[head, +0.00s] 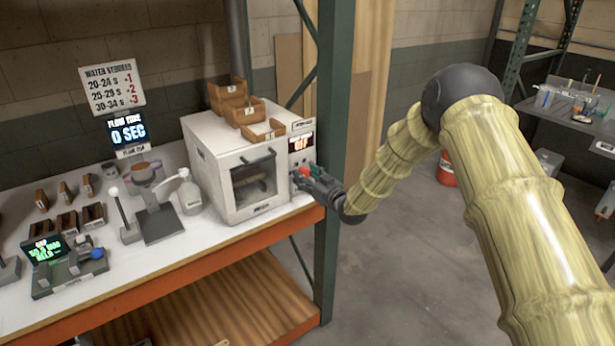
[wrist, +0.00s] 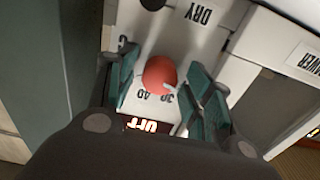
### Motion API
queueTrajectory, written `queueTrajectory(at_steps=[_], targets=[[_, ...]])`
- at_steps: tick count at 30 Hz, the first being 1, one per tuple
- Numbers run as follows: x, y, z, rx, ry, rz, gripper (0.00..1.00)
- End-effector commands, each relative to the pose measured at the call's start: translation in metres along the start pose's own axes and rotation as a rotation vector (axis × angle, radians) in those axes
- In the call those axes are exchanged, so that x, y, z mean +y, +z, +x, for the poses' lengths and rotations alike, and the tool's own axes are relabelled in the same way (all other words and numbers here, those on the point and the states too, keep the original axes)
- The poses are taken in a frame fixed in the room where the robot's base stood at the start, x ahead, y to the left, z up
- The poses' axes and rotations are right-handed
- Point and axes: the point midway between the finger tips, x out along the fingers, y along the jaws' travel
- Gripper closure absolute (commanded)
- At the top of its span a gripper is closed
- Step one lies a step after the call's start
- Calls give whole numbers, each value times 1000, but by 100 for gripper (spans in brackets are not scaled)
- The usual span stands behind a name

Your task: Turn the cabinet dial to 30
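The white drying cabinet (head: 232,160) stands on the bench with a display reading OFF (head: 301,143) on its right-hand panel. A red round knob (head: 304,171) sits below the display, and it fills the middle of the wrist view (wrist: 159,75). Printed marks, partly hidden, show beside the knob, including "30". My gripper (head: 318,183) is at the panel with its fingers (wrist: 162,88) open on either side of the red knob. A gap shows between the left finger and the knob; contact on the right is unclear. Which number the knob points at cannot be read.
A green rack post (head: 335,130) stands close right of the cabinet, near my arm. Wooden trays (head: 243,105) sit on the cabinet top. A white bottle (head: 189,192) and a flow cup stand (head: 150,205) are to its left. Open floor lies to the right.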

Motion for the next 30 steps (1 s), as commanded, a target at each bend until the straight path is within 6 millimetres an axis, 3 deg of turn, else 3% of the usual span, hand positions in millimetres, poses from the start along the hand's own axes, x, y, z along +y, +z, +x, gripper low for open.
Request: queueTrajectory(at_steps=[1,6,17,30], targets=[[0,0,0,0,0,0,63],[1,0,0,0,1,0,92],[2,2,-1,0,2,50,92],[2,3,-1,3,3,372,92]])
